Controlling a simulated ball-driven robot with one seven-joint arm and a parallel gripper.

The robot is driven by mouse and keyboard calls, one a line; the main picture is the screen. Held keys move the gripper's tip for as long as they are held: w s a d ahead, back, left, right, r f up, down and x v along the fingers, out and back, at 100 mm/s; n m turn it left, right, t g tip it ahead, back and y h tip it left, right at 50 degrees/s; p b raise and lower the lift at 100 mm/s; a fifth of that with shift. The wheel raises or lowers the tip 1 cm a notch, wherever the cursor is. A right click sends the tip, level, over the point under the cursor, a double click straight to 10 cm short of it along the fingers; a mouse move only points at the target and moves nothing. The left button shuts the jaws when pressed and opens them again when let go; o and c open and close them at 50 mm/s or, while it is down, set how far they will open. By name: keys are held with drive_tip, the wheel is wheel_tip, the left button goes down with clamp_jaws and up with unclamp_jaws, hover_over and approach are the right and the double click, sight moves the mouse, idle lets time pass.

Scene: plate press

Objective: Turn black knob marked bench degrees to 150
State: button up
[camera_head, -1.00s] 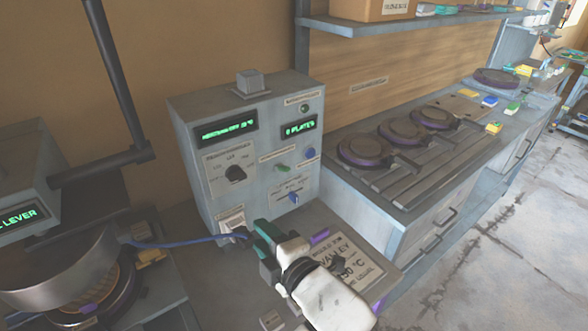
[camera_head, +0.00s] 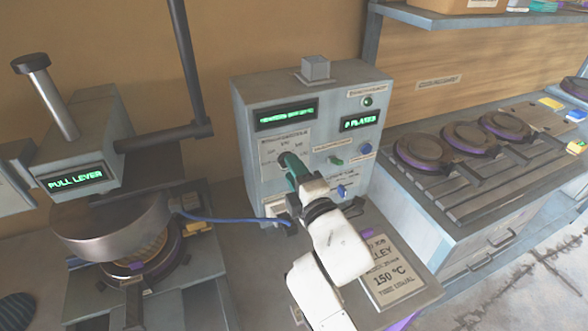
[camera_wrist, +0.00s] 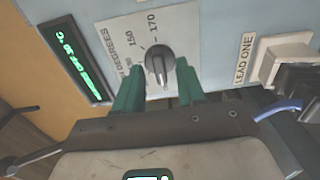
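The black knob (camera_wrist: 160,60) sits on the panel of the grey control box (camera_head: 240,140), under a dial label with 150 and 170 legible in the wrist view. A pale line on the knob points away from those numbers; the exact setting is unclear. My gripper (camera_wrist: 158,72) is open, its two green fingers on either side of the knob with visible gaps. I cannot tell how far the tips reach along the knob.
A green knob (camera_head: 336,161) and a blue knob (camera_head: 341,190) are right of my gripper. A card reading 150 °C (camera_head: 392,275) lies in front of the box. A blue cable (camera_head: 225,219) runs left to a round press (camera_head: 115,228) with a PULL LEVER display (camera_head: 75,178).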

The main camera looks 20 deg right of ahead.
drive_tip(key=shift+w, duration=0.35)
drive_tip(key=shift+c, duration=0.3)
clamp_jaws()
